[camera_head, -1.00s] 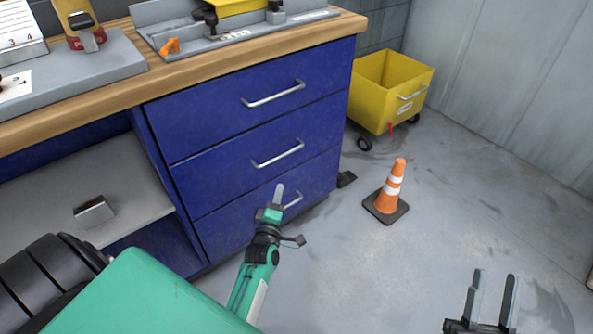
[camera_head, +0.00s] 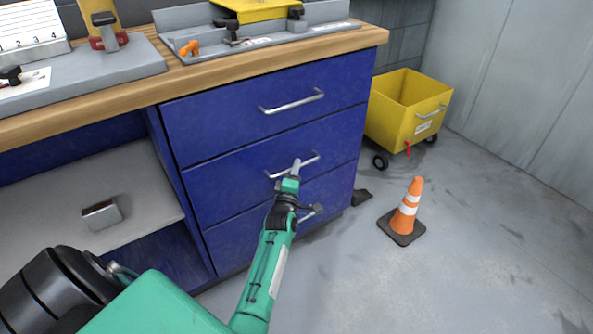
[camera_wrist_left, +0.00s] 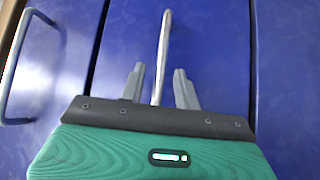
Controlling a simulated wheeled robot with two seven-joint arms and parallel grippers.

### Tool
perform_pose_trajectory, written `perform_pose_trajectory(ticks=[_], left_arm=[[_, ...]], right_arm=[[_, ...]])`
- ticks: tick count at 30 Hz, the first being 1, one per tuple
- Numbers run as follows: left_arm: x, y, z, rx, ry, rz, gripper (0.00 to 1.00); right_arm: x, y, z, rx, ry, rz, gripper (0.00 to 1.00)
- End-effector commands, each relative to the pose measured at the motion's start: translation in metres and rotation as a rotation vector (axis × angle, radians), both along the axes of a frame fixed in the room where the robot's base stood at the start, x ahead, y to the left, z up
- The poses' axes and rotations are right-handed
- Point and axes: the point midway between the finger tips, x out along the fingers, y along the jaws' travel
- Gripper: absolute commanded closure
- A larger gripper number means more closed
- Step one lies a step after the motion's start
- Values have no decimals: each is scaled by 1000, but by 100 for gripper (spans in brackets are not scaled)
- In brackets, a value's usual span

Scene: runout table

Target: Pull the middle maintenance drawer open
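The middle drawer (camera_head: 222,187) is a dark blue front between two others, flush with the cabinet. Its silver bar handle (camera_head: 276,175) is partly hidden by my left gripper (camera_head: 296,168). In the left wrist view the handle (camera_wrist_left: 164,45) runs lengthwise between the two grey fingers of my left gripper (camera_wrist_left: 158,78). Gaps show on both sides of the bar, so the gripper is open around the handle; I cannot tell whether either finger touches it. My right gripper is not in view.
The top drawer handle (camera_head: 292,104) is above, and the bottom drawer handle (camera_head: 312,213) is partly behind my left arm. An orange cone (camera_head: 406,212) and a yellow wheeled bin (camera_head: 400,112) stand right of the cabinet. Floor in front is clear.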

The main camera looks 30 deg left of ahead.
Motion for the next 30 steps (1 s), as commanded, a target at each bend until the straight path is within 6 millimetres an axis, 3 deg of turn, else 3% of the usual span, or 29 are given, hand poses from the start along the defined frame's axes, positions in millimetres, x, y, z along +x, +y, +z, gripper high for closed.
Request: perform_pose_trajectory(ticks=[5,14,15,20,30], left_arm=[[12,5,1,-2,0,0,68],[14,6,2,-1,1,0,68],[14,6,2,-1,1,0,70],[14,6,2,-1,1,0,100],[13,5,2,-2,2,-1,100]], right_arm=[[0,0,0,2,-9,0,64],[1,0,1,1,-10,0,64],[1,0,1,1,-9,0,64],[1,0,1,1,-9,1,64],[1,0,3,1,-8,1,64]])
